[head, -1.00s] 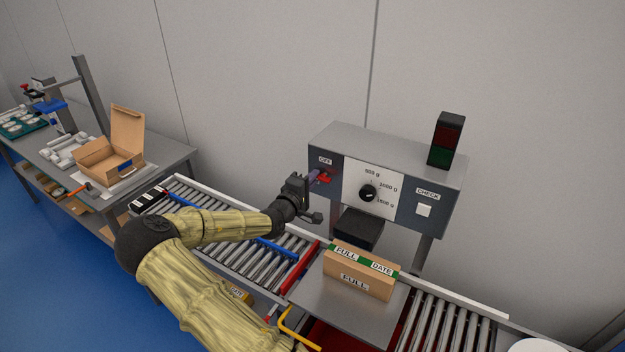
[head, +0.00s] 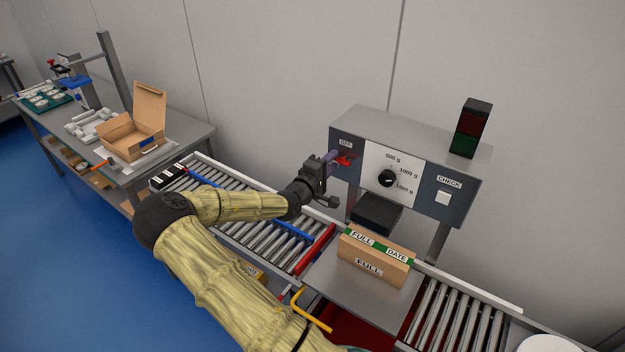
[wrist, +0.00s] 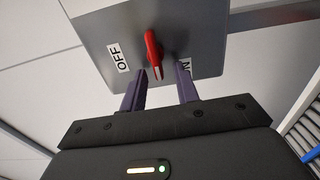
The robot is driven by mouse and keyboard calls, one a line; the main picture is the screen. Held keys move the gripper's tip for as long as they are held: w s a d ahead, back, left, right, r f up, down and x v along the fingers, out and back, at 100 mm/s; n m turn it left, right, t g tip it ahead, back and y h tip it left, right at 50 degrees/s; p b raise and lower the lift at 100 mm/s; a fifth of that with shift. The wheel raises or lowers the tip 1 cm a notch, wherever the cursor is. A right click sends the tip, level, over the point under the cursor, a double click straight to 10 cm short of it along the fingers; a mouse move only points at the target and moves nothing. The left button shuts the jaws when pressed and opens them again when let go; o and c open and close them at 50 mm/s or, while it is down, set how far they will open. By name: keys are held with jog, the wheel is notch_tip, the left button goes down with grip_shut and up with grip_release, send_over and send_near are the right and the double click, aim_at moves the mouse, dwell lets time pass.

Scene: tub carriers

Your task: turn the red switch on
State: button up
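The red switch (wrist: 153,52) sits on the grey face of a control box. In the wrist view, the OFF label (wrist: 118,58) is to its left, and the ON label (wrist: 186,65) to its right is partly hidden by a finger. The lever lies between the two labels. My gripper (wrist: 160,71) is open, its two purple fingers one on each side of the lever's near end. I see gaps between them and the lever, and no clear contact. In the head view, the switch (head: 344,160) is just right of my gripper's fingertips (head: 332,158).
The box also has a black dial (head: 387,178), a white CHECK button (head: 442,198) and a dark red-green lamp (head: 470,128). Below are a roller conveyor (head: 265,228) and a FULL DATE carton (head: 372,262). An open cardboard box (head: 130,148) stands on the left bench.

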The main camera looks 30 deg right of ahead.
jog(key=b+v, duration=0.5)
jog(key=v, duration=1.2)
jog(key=shift+f, duration=0.1)
jog(key=s+a+f+m+g+y, duration=0.25)
jog(key=f+y, duration=0.25)
jog(key=f, duration=0.3)
jog(key=s+a+f+m+g+y, duration=0.1)
jog(key=s+a+f+y, duration=0.15)
jog(key=f+y, duration=0.4)
jog(key=s+a+r+m+y+b, duration=0.1)
jog(key=s+a+r+y, duration=0.4)
jog(key=s+a, duration=0.5)
notch_tip(320, 180, up, 3)
jog(key=shift+a+f+g, duration=0.15)
jog(key=shift+a+g, duration=0.2)
jog(key=shift+a, duration=0.2)
